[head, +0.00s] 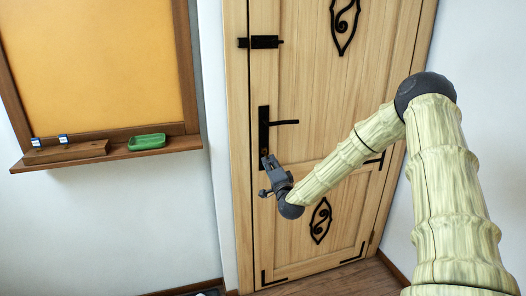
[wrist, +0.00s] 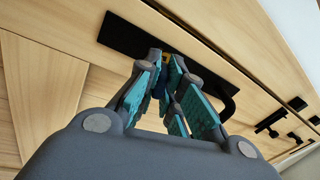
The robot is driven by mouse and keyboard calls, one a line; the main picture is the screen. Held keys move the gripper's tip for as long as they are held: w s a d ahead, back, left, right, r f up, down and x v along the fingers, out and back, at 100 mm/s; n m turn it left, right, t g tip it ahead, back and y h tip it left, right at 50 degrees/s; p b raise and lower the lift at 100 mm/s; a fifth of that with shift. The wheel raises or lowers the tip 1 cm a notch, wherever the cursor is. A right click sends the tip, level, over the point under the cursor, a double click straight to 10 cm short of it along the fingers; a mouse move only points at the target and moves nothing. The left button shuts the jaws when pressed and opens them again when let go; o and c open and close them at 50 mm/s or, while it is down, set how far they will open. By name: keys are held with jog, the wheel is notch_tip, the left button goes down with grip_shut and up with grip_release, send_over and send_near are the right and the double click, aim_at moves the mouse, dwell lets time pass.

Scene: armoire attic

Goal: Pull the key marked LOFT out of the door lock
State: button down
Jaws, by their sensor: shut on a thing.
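The wooden door (head: 290,85) is shut, with a black handle and lock plate (head: 263,125) on its left side. My gripper (head: 265,158) is at the lower end of that plate. In the wrist view, my gripper (wrist: 163,88) has its teal-padded fingers close together at the black plate (wrist: 122,36). It is shut on a small dark thing between the fingertips, at the place of the lock; this appears to be the key. The fingers hide most of it. I cannot read any LOFT marking, nor tell how deep the key sits in the lock.
A black bolt (head: 265,42) sits higher on the door. To the left, an orange board (head: 95,65) has a ledge (head: 178,147) with a green tray (head: 147,141) and a wooden block (head: 66,152). The wall below the ledge is clear.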

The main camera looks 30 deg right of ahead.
jog(key=shift+s, duration=0.15)
jog(key=shift+v, duration=1.25)
jog(key=shift+s+a, duration=0.15)
jog(key=shift+p+v, duration=0.3)
jog(key=shift+v, duration=2.7)
jog(key=shift+a+f, duration=0.1)
jog(key=s+a+f+n+y+p, duration=0.1)
jog(key=s+a+p, duration=0.2)
jog(key=a, duration=0.7)
jog(key=s+a+f+n+y+p, duration=0.1)
jog(key=s+a+f+y+p, duration=0.1)
jog(key=a, duration=0.9)
jog(key=s+a+f+y+p, duration=0.1)
jog(key=s+a+p, duration=0.4)
jog(key=a, duration=0.5)
jog(key=shift+s+f+n+t+y, duration=0.2)
jog(key=shift+f+n+t+y, duration=0.1)
jog(key=shift+f+n+y, duration=0.1)
